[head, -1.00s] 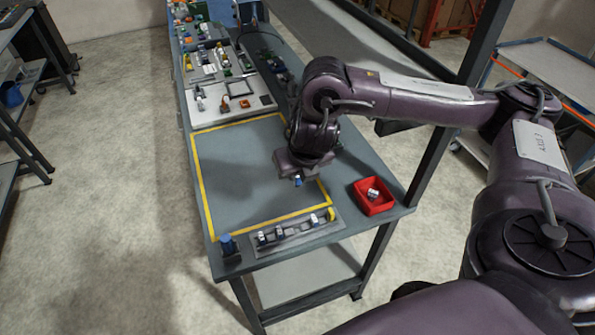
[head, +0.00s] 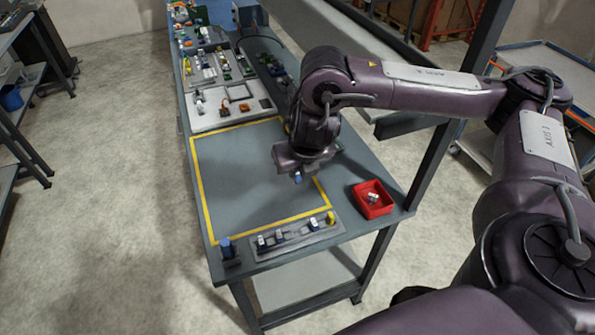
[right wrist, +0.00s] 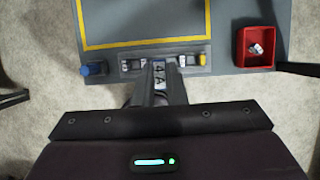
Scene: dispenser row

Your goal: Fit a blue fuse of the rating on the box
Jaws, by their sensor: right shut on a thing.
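My right gripper (head: 297,178) is above the near part of the yellow-framed table area, pointing down. It is shut on a small blue fuse (head: 298,178), whose blue end shows below the jaws. In the right wrist view a pale face with dark marks, perhaps "4 A", shows between the fingers (right wrist: 160,76). A grey strip (head: 290,240) at the table's near edge carries several small white parts and a yellow one (head: 330,217). The held fuse is apart from this strip. I cannot make out the rating on a box. My left gripper is out of view.
A red bin (head: 360,208) with whitish pieces stands right of the strip. A blue-topped dark piece (head: 227,248) stands at its left end. A pale board (head: 215,118) and several small parts lie farther back. The yellow-framed area (head: 235,180) is clear.

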